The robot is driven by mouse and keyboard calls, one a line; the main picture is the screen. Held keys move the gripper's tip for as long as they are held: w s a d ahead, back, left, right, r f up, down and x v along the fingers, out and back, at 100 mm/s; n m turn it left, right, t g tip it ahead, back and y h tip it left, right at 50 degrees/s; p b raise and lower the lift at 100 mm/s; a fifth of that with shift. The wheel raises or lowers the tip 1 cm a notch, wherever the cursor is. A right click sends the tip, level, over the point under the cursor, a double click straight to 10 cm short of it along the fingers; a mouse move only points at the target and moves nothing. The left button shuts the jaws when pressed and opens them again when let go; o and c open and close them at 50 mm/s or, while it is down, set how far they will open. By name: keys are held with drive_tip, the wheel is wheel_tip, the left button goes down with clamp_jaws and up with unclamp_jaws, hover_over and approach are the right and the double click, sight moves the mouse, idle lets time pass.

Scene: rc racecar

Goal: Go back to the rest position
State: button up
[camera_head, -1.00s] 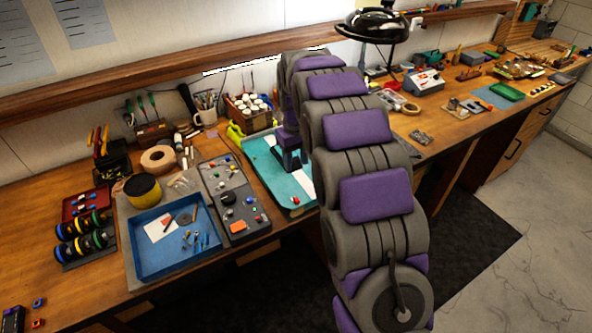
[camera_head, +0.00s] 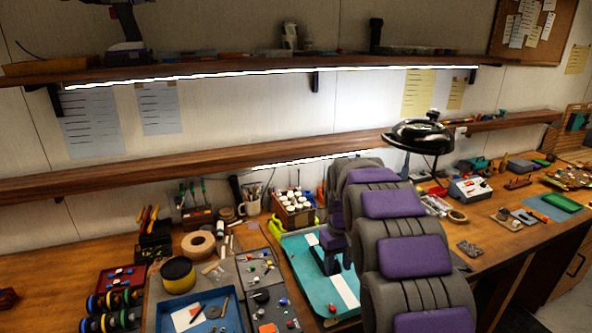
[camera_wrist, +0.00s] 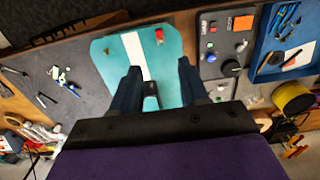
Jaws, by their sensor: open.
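My gripper (camera_wrist: 159,72) is open in the wrist view, its two dark fingers spread above a teal board (camera_wrist: 108,68) with a white stripe. A small dark piece (camera_wrist: 151,91) shows between the fingers' bases; I cannot tell what it is. A small red item (camera_wrist: 160,36) sits on the board beyond the fingertips, clear of them. In the head view my purple and grey arm reaches over the bench, and my gripper (camera_head: 333,262) hangs low over the teal board (camera_head: 298,262). The arm partly hides the board there.
A grey knob panel (camera_head: 262,275) and a blue tray (camera_head: 172,312) lie left of the board. A crate of white-capped bottles (camera_head: 293,212) stands behind it. A black domed lamp (camera_head: 420,137) rises right of my arm. Wooden shelves (camera_head: 250,163) run along the wall.

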drive_tip(key=s+r+m, duration=0.1)
drive_tip(key=s+r, duration=0.2)
drive_tip(key=s, duration=0.8)
drive_tip(key=s+r+m, duration=0.1)
drive_tip(key=s+r, duration=0.1)
drive_tip(key=s, duration=0.9)
drive_tip(key=s+f, duration=0.2)
drive_tip(key=s, duration=0.8)
drive_tip(key=s+f+m+g, duration=0.1)
drive_tip(key=s, duration=1)
drive_tip(key=shift+d+f+g+b, duration=0.3)
drive_tip(key=shift+f+b, duration=0.05)
drive_tip(key=shift+b, duration=0.1)
